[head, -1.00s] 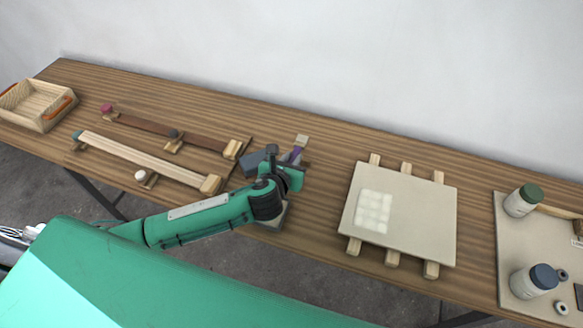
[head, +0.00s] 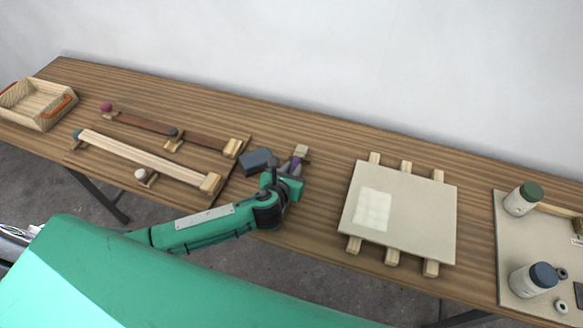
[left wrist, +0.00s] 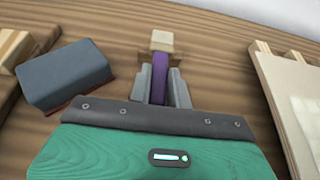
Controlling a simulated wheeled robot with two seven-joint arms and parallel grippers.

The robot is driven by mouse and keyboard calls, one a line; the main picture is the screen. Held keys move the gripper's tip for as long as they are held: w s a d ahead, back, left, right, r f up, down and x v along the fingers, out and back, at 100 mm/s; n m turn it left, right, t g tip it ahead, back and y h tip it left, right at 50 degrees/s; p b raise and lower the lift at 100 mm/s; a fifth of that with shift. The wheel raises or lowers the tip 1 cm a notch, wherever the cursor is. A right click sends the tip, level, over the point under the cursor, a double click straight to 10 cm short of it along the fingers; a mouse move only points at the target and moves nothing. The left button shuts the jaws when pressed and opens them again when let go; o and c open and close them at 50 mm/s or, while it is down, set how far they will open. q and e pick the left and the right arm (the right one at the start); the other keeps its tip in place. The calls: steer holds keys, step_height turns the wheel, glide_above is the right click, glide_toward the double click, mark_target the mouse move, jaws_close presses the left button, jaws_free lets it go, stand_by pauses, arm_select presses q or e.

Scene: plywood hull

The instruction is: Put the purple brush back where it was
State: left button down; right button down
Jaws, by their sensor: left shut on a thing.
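The purple brush (left wrist: 160,88) is between the two grey fingers of my left gripper (left wrist: 160,74) in the left wrist view, and they are shut on its purple handle. Its pale, blocky end (left wrist: 162,40) points away from me, with a brown part beside it. In the head view my left gripper (head: 290,174) and the purple brush (head: 296,163) are over the table, right of a dark grey block (head: 257,160). I cannot tell whether the brush touches the table. My right gripper is not in view.
The grey block also shows left of the fingers in the left wrist view (left wrist: 66,75). A pale panel on wooden battens (head: 420,215) lies to the right, with jars (head: 534,281) beyond. The table behind the brush is clear.

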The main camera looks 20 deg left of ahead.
arm_select(q)
steer(key=c, duration=1.3)
jaws_free()
steer(key=shift+f, duration=0.1)
steer(key=shift+r, duration=0.3)
steer(key=b+v, duration=0.1)
steer(key=v, duration=1.1)
steer(key=shift+r, duration=0.25)
